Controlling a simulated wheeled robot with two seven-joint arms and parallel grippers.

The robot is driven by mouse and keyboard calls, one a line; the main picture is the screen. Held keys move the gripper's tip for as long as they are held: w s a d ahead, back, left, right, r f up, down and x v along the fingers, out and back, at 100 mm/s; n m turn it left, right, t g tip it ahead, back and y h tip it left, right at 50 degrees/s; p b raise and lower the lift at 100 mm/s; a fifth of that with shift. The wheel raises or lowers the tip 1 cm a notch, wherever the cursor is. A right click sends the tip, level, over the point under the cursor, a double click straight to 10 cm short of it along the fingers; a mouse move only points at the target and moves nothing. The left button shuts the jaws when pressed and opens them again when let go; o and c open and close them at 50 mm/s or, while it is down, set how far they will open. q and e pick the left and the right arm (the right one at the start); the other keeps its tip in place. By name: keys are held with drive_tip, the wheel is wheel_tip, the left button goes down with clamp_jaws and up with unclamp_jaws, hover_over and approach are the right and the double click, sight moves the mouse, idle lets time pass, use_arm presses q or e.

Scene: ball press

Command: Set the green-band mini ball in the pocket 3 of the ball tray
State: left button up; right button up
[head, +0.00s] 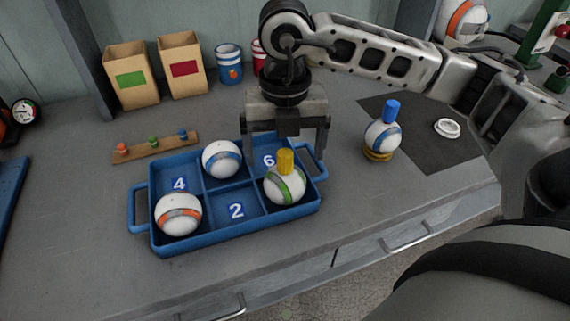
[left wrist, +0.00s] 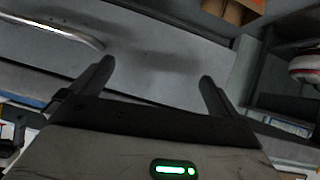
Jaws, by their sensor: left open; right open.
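The green-band mini ball (head: 285,186), white with a yellow knob on top, sits in the front right pocket of the blue ball tray (head: 232,231). That pocket's number is hidden under it; the neighbouring pockets show 2 and 6. My right gripper (head: 286,150) is open and empty, fingers pointing down, just above and behind the ball over the tray's right end. In this view, the knob shows between its fingers. My left gripper (left wrist: 156,75) shows only in the left wrist view, open and empty.
An orange-band ball (head: 178,214) and a blue-band ball (head: 222,159) sit in other tray pockets. A blue-knobbed ball (head: 382,136) stands on a gold ring at right, beside a dark mat (head: 437,150) with a white ring (head: 447,128). Two boxes (head: 130,75) stand at back left.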

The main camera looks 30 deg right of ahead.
wheel_tip(320, 180, up, 6)
drive_tip(key=shift+r, duration=0.25)
idle(0.5)
